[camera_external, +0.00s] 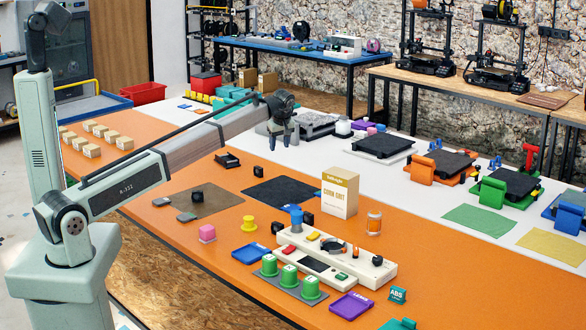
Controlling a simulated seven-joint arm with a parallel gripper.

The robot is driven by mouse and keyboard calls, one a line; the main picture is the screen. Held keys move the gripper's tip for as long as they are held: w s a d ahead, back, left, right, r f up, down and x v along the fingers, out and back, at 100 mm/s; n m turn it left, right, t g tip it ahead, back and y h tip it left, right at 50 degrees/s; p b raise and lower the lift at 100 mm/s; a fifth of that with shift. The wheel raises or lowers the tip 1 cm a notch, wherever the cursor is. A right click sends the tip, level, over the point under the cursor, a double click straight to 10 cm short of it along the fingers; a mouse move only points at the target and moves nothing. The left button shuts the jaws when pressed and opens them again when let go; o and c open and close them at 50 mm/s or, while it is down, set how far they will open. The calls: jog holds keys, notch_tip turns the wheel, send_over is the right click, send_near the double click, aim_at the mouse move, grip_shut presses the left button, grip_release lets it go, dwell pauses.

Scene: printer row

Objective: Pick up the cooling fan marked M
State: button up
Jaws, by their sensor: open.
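My gripper (284,141) hangs in the air over the far part of the orange table, pointing down, open, with nothing seen between its fingers. Several small dark blocks lie on the table and could be cooling fans. One dark block (197,196) stands on the brown mat (207,203). Another dark block (277,227) and a third dark block (307,219) stand near the blue funnel-like piece. A flat black piece (227,160) lies left of my gripper. I cannot read an M on any of them, so I cannot tell which is the marked fan.
A black mat (283,192) lies below my gripper. A tan carton (339,194) and an orange jar (374,222) stand right of it. A cream control panel (334,256), green cylinders (289,277) and blue tray (250,253) crowd the front. Small printers (385,145) line the white strip.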

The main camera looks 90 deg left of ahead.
aim_at(258, 167)
jog(key=s+a+r+n+h, duration=0.1)
jog(key=s+a+n+h, duration=0.2)
jog(key=s, duration=0.4)
jog(key=shift+y, duration=0.3)
jog(key=f, duration=0.2)
jog(key=a+f, duration=0.1)
jog(key=f, duration=0.2)
jog(key=s+f, duration=0.1)
jog(key=f, duration=0.2)
jog(key=shift+s+a+f, duration=0.1)
jog(key=shift+a, duration=0.25)
jog(key=shift+s+f, duration=0.15)
jog(key=shift+f, duration=1.2)
jog(key=shift+s+f, duration=0.1)
jog(key=shift+f, duration=1.2)
jog(key=shift+c, duration=0.2)
grip_shut()
